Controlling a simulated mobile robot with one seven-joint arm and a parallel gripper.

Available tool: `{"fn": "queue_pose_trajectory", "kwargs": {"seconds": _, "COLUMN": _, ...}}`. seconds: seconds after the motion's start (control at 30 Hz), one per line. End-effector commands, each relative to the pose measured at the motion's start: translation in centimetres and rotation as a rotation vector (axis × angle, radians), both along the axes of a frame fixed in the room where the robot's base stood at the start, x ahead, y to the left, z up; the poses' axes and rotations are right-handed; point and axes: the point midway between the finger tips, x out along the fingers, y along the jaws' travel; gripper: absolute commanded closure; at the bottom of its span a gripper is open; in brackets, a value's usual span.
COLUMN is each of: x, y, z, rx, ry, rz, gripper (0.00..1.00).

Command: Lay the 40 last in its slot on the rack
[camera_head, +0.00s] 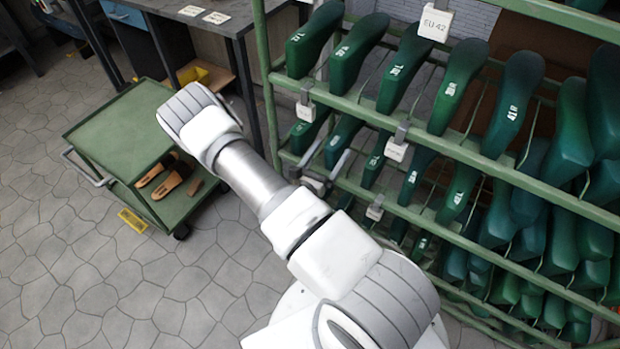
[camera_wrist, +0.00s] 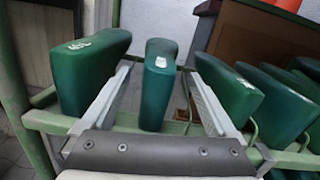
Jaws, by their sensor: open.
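Green shoe lasts with white size marks stand in rows on the green metal rack (camera_head: 468,152). My gripper (camera_head: 326,166) is at the left part of the rack's second tier. In the wrist view my gripper (camera_wrist: 163,75) is open, with one finger on each side of a narrow green last (camera_wrist: 155,100) on the rack. Gaps show between that last and both fingers. Another last (camera_wrist: 88,75) stands left of the left finger, and one (camera_wrist: 232,92) stands right of the right finger. The marks in the wrist view are too blurred to read, so I cannot tell which last is the 40.
A green cart (camera_head: 112,122) stands at the left, with brown sandal parts (camera_head: 168,182) on its lower shelf. A grey workbench (camera_head: 205,18) is behind it. A white tag (camera_head: 435,25) reading EU 42 hangs on the top tier.

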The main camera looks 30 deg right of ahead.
Motion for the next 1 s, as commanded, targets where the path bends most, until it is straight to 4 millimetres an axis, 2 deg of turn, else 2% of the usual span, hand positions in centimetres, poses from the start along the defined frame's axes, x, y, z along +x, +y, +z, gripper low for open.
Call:
{"fn": "queue_pose_trajectory", "kwargs": {"seconds": 0.03, "x": -0.7, "y": 1.2, "z": 0.1, "rx": 0.000, "ry": 0.004, "rz": 0.006, "gripper": 0.07}}
{"fn": "queue_pose_trajectory", "kwargs": {"seconds": 0.3, "x": -4.3, "y": 6.7, "z": -0.4, "rx": -0.001, "ry": 0.001, "rz": 0.006, "gripper": 0.07}}
{"fn": "queue_pose_trajectory", "kwargs": {"seconds": 0.5, "x": -6.3, "y": 9.7, "z": -0.8, "rx": -0.002, "ry": -0.001, "rz": 0.003, "gripper": 0.07}}
{"fn": "queue_pose_trajectory", "kwargs": {"seconds": 0.7, "x": -7.2, "y": 11.0, "z": -1.0, "rx": -0.003, "ry": -0.001, "rz": 0.001, "gripper": 0.07}}
{"fn": "queue_pose_trajectory", "kwargs": {"seconds": 1.0, "x": -7.2, "y": 11.1, "z": -0.9, "rx": -0.001, "ry": -0.006, "rz": -0.005, "gripper": 0.07}}
